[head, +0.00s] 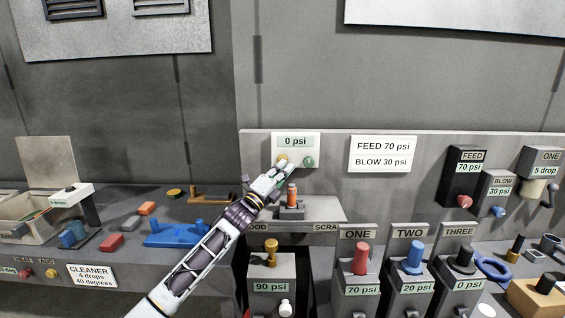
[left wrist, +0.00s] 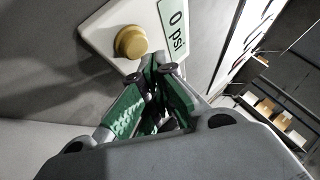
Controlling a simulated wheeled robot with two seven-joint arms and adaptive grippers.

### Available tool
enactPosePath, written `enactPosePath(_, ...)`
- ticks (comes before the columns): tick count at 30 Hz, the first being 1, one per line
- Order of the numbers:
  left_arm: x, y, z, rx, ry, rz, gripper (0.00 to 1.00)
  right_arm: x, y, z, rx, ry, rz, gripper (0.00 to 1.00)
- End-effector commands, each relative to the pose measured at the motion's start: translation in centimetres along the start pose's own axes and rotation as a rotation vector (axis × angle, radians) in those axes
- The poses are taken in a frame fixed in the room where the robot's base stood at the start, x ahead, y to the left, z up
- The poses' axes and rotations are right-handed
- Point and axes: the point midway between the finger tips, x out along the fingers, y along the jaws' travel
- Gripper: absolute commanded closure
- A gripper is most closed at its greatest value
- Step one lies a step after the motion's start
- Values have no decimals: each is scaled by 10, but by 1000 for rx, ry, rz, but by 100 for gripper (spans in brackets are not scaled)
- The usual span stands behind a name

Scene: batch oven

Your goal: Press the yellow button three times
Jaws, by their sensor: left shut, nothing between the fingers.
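The yellow button (left wrist: 131,42) is a round knob on a white panel (left wrist: 100,28) with a display reading 0 psi. In the head view the yellow button (head: 282,160) shows at the panel's lower left, just beyond my left gripper (head: 287,168). A green button (head: 309,161) is to its right. My left gripper (left wrist: 163,70) is shut and empty. In the left wrist view its fingertips are below and right of the yellow button, close to the panel. I cannot tell whether they touch the panel. My right gripper is not in view.
An orange-red part (head: 292,192) stands on a grey block under the panel, close to my left gripper. A gold-topped lever (head: 271,250) and red, blue and black levers stand in front. Loose blocks and a blue fixture (head: 176,236) lie on the left bench.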

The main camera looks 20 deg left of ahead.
Motion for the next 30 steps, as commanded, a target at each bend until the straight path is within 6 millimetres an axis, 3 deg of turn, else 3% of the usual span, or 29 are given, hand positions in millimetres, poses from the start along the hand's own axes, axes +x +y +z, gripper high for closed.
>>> enactPosePath(30,6,4,5,0,0,0,100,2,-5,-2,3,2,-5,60)
